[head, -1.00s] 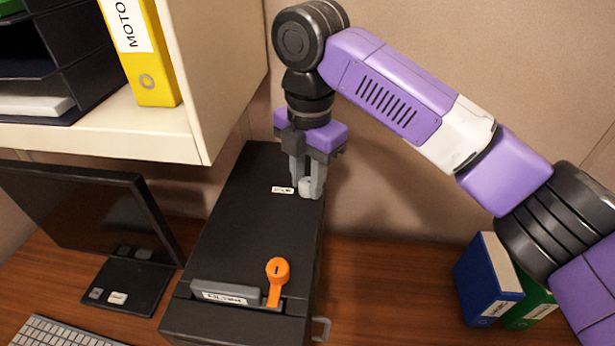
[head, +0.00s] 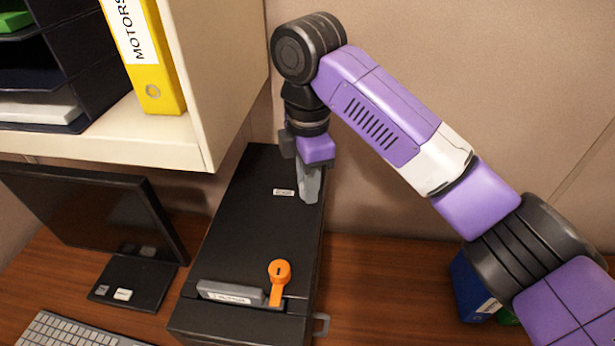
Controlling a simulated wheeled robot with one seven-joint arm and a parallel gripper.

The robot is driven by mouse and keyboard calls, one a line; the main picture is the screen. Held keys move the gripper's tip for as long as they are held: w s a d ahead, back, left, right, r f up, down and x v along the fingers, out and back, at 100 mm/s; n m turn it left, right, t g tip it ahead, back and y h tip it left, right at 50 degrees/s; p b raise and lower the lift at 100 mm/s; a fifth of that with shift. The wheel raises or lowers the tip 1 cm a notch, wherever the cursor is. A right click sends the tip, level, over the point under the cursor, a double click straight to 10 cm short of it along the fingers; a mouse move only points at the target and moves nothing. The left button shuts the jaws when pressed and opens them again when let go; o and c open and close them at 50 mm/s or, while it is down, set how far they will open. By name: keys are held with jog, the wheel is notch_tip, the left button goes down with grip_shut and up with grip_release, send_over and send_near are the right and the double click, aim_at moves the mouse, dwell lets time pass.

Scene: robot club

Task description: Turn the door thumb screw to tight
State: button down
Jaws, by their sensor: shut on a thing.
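A black case (head: 250,230) stands on the wooden desk. An orange lever (head: 279,272) sits on the near part of the top, beside a grey labelled bar (head: 228,292). I cannot read the small label or the screw's angle.
A cream shelf (head: 160,148) with a yellow binder (head: 150,60) overhangs at the left. A monitor (head: 90,215) and keyboard (head: 75,332) are left of the case. A blue binder (head: 468,290) stands at the right, partly behind my arm.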

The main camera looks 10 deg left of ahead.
jog(key=m, duration=1.1)
jog(key=shift+m, duration=0.4)
dwell(0.3)
jog(key=c, duration=1.1)
grip_release()
jog(key=shift+r+b, duration=0.3)
jog(key=shift+r, duration=3.65)
